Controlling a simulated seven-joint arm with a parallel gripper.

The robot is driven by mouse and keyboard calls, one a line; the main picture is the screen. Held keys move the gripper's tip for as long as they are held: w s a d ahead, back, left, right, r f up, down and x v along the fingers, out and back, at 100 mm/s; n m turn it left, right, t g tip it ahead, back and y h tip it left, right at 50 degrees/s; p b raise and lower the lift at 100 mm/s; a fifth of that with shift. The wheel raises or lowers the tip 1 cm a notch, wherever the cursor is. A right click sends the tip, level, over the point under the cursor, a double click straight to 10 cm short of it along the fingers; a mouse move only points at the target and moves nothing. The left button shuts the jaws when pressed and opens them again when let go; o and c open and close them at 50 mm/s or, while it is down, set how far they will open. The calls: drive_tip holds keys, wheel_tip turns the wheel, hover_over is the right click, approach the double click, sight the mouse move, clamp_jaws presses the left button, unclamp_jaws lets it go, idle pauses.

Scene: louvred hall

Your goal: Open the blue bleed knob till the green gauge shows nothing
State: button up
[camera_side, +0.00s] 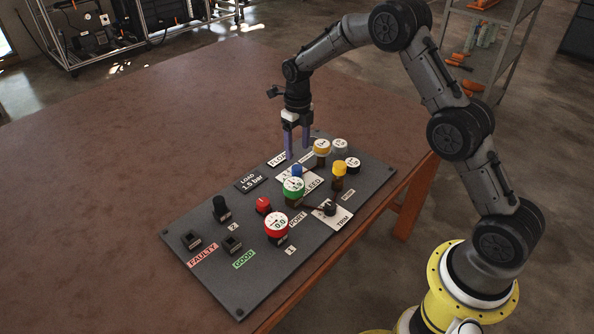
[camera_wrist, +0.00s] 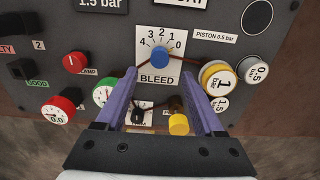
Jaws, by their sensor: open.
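The blue bleed knob (camera_wrist: 159,55) sits on a white plate marked BLEED (camera_wrist: 149,78) with a scale from 0 to 4. It also shows in the side view (camera_side: 297,170), partly behind the green gauge. The green gauge (camera_side: 293,187) stands in front of the knob; its reading is too small to tell. In the wrist view the green gauge (camera_wrist: 101,94) is partly hidden by a finger. My gripper (camera_side: 297,153) is open above the panel with its purple fingers pointing down. In the wrist view the fingers (camera_wrist: 165,77) lie either side of the BLEED label, apart from the knob.
A red gauge (camera_side: 276,224) reading 0.0, a red knob (camera_side: 263,205), a yellow knob (camera_side: 339,169) and a yellow-rimmed weight (camera_side: 322,147) stand around the knob on the dark panel (camera_side: 213,247). The brown table (camera_side: 130,130) is clear to the left.

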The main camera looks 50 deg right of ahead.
sight(297, 167)
drive_tip(key=shift+f, duration=3.95)
clamp_jaws()
